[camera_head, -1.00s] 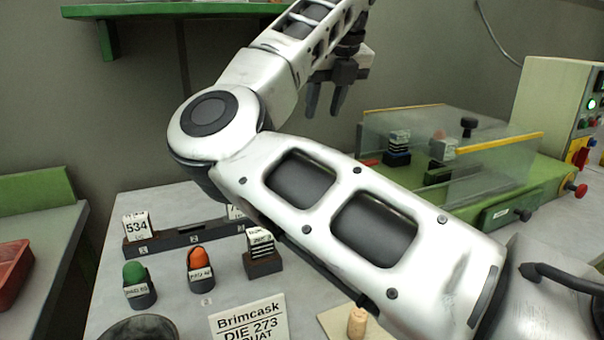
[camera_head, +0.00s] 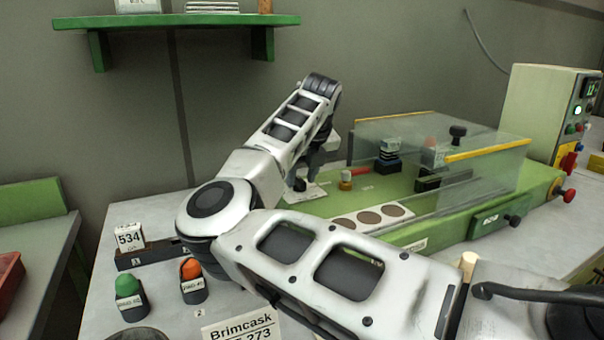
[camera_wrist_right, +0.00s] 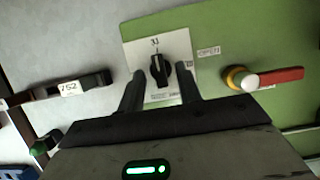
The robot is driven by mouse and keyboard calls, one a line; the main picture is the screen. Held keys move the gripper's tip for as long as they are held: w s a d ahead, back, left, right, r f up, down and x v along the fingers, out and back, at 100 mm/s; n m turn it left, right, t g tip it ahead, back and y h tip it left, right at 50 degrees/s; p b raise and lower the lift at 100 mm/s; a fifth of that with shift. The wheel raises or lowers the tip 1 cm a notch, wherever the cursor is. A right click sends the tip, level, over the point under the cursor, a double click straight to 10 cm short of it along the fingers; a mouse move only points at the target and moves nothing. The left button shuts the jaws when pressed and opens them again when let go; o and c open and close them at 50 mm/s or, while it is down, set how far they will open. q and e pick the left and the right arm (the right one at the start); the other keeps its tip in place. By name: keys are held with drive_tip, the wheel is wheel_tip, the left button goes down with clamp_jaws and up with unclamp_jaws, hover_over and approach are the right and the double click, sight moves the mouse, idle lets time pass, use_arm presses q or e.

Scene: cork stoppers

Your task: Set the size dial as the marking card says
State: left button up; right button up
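The size dial is a black knob (camera_wrist_right: 160,70) on a white plate (camera_wrist_right: 150,48) with small markings, too small to read surely. In the head view its plate (camera_head: 306,194) lies at the left end of the green machine, partly behind my right arm. My right gripper (camera_wrist_right: 160,88) is open, its two fingers apart on either side of the knob in the wrist view; contact cannot be told. In the head view the right gripper (camera_head: 314,165) is partly hidden. A white card (camera_head: 240,328) reading "Brimcask" and "273" is cut off at the bottom edge. My left gripper is not in view.
Clear guards (camera_head: 400,135) stand on the green machine (camera_head: 490,220). A shelf (camera_head: 180,21) hangs behind.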

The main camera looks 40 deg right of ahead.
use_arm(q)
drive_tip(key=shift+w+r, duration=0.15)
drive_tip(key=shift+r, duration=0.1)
use_arm(e)
clamp_jaws()
